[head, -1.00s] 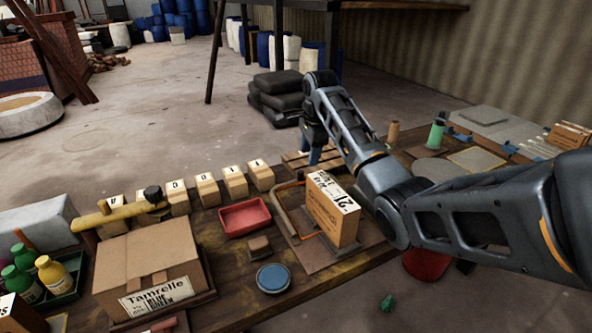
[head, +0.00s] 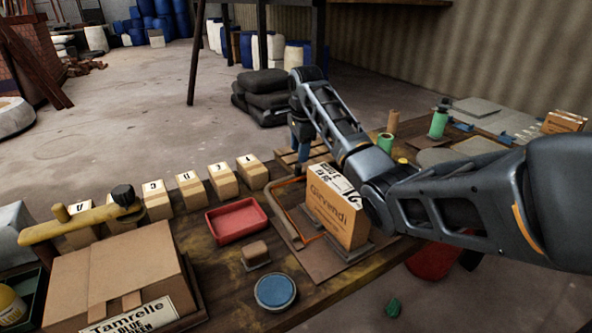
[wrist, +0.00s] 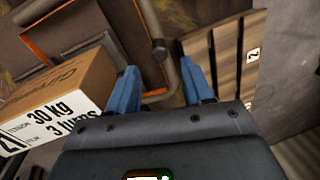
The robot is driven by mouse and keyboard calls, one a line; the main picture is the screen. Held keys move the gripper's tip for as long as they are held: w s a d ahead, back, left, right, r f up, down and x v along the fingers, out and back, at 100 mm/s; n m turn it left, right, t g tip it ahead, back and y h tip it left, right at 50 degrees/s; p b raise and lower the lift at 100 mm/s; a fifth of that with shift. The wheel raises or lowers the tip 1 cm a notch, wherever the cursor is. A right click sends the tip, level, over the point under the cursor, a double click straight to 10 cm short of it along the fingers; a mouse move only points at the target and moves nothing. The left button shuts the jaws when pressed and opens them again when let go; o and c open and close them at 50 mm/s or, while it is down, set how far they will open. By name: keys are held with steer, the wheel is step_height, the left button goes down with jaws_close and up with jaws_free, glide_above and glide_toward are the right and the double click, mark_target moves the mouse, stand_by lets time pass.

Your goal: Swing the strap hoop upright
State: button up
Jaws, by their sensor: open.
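The strap hoop (head: 276,198) is a brown bent tube. It lies low over the brown board, beside and behind the upright carton (head: 335,216). In the wrist view the hoop's tube (wrist: 172,75) runs between my fingers and bends left near them; a dark round knob sits beside it. My gripper (wrist: 160,88) is open, with a blue finger on each side of the tube; I cannot tell whether either touches it. In the head view my gripper (head: 301,150) points down behind the carton, its tips partly hidden. The carton (wrist: 60,95) lies left of my fingers in the wrist view.
A red tray (head: 235,221), a small brown block (head: 256,254) and a blue-lidded round tin (head: 275,291) stand left of the board (head: 318,262). A slatted wooden rack (wrist: 228,60) lies right of my fingers. A large carton (head: 120,275) fills the front left.

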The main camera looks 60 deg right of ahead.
mark_target(298, 165)
steer(key=shift+w+d+f, duration=0.15)
steer(key=shift+f, duration=1)
steer(key=shift+w+d+f, duration=0.1)
steer(key=shift+w+f, duration=0.05)
steer(key=shift+f, duration=1.05)
steer(key=shift+w+d+f, duration=0.15)
steer(key=shift+f, duration=1)
steer(key=shift+c, duration=0.5)
jaws_close()
